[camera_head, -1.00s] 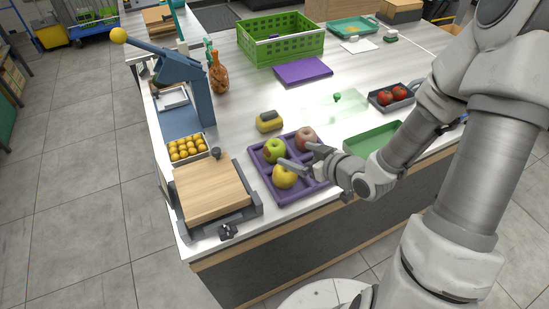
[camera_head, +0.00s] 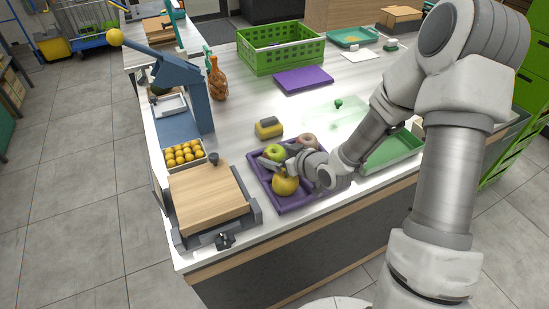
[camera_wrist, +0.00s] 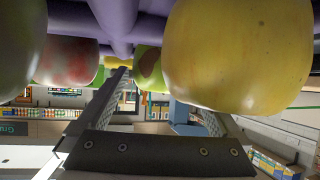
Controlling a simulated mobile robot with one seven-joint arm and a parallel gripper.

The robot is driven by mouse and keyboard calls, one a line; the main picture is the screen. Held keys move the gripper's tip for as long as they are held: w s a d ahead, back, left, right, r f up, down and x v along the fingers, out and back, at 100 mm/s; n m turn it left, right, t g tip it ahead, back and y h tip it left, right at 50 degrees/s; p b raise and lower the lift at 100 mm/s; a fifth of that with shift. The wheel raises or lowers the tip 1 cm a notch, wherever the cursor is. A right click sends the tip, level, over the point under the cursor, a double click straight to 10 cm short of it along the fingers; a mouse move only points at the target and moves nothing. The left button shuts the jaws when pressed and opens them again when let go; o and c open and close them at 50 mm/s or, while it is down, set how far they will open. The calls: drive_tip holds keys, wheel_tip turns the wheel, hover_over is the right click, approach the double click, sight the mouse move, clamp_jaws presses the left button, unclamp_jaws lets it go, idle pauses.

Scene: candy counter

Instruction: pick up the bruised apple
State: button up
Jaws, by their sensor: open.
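The bruised apple (camera_wrist: 150,66) is green with a brown patch and shows between my fingers in the wrist view, partly behind a yellow apple (camera_wrist: 240,50). In the head view a green apple (camera_head: 274,151) sits at the back left of the purple tray (camera_head: 270,190), the yellow apple (camera_head: 285,184) in front of it. My gripper (camera_head: 275,164) is open and low over the tray, its fingers pointing at the green apple beside the yellow one. In the wrist view the right fingertip is hidden behind the yellow apple. I cannot tell whether the fingers touch either apple.
A pinkish apple (camera_head: 308,140) lies at the tray's back right; a reddish apple (camera_wrist: 65,62) and another apple (camera_wrist: 18,48) show left in the wrist view. A sponge (camera_head: 268,127) lies behind the tray, a cutting board (camera_head: 207,195) left, a green tray (camera_head: 392,150) right.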

drive_tip(key=shift+x, duration=0.75)
drive_tip(key=c, duration=0.8)
drive_tip(key=shift+r, duration=0.1)
drive_tip(key=shift+c, duration=0.2)
